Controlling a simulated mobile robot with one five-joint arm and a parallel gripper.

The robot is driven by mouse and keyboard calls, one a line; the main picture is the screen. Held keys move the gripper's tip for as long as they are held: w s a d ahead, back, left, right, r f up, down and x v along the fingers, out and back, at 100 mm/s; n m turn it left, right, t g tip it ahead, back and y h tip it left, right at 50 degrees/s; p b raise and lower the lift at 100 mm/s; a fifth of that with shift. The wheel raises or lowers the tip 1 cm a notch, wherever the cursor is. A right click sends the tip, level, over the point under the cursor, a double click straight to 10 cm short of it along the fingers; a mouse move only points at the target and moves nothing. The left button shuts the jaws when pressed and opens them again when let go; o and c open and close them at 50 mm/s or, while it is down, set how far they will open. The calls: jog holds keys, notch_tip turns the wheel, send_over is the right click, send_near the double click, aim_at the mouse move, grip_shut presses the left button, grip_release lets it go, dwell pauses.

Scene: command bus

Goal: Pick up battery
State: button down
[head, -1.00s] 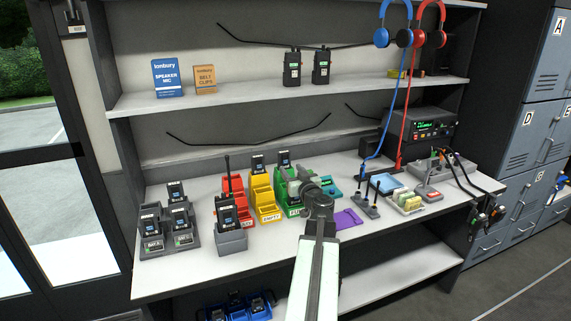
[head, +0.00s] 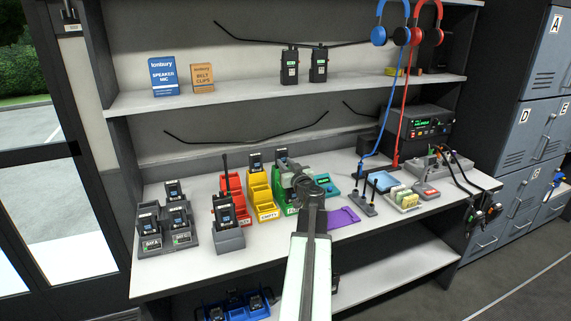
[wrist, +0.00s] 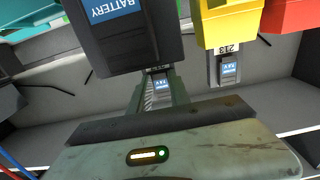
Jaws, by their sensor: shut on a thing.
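A black battery (wrist: 125,38) with a blue label reading BATTERY is close up in the wrist view, at the top left. My gripper (wrist: 157,92) is shut on it; the wrist picture is upside down. In the head view my gripper (head: 292,172) is over the green bin (head: 291,210), whose middle it mostly covers. The held battery cannot be made out there. Whether it is clear of the bin cannot be told.
A yellow bin (head: 262,199) and a red bin (head: 231,185) stand left of the green one.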

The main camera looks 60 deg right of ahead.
notch_tip(320, 180, up, 10)
jog(key=p, duration=0.9)
jog(key=shift+f, duration=0.15)
dwell(0.8)
